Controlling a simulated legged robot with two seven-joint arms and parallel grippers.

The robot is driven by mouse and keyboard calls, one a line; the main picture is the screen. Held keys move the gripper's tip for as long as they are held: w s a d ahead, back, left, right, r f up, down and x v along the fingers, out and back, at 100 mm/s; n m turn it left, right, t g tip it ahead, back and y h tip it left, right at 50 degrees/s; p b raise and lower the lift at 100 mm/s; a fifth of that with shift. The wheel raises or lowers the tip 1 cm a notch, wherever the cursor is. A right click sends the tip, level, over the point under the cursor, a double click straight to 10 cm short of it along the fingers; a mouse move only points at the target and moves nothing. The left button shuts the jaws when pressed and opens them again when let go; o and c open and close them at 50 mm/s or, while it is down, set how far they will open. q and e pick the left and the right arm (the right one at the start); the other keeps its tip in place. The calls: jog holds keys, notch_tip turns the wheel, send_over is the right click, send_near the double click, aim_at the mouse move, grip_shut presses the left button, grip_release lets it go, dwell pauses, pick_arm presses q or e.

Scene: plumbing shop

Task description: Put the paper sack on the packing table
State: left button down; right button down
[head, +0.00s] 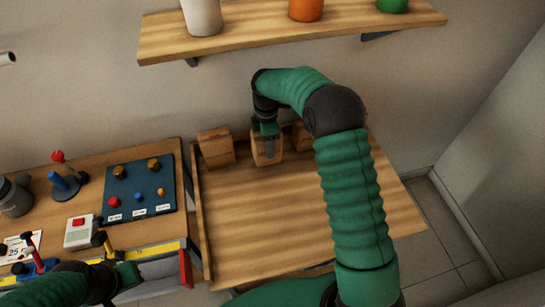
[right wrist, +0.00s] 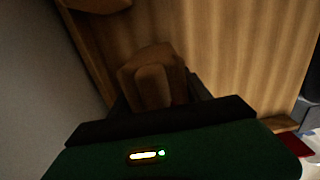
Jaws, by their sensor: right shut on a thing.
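A brown paper sack (head: 266,158) stands at the back of the wooden table (head: 300,228), between two similar brown block-shaped things. My right gripper (head: 268,146) reaches down over it from above and is shut on it. In the right wrist view the sack (right wrist: 150,82) sits between the dark fingers, with wood surface around it. I cannot tell whether its bottom touches the table. My left gripper (head: 128,274) is at the lower left by the side bench's front edge; its jaws are unclear.
Similar brown things stand left (head: 215,149) and right (head: 302,137) of the sack. A wall shelf (head: 260,38) with several pots hangs above. The left bench (head: 95,205) carries a blue board (head: 138,190) and tools. The table's middle and front are clear.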

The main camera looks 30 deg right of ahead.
jog(key=w+f, duration=0.2)
jog(key=w, duration=0.1)
jog(key=w+d+p, duration=0.1)
jog(key=w, duration=0.1)
jog(key=shift+f, duration=0.4)
jog(key=shift+d+f, duration=0.15)
jog(key=shift+f, duration=0.3)
jog(key=shift+c, duration=2.4)
grip_release()
jog(key=shift+s, duration=0.1)
notch_tip(320, 180, up, 8)
jog(key=shift+f, duration=0.25)
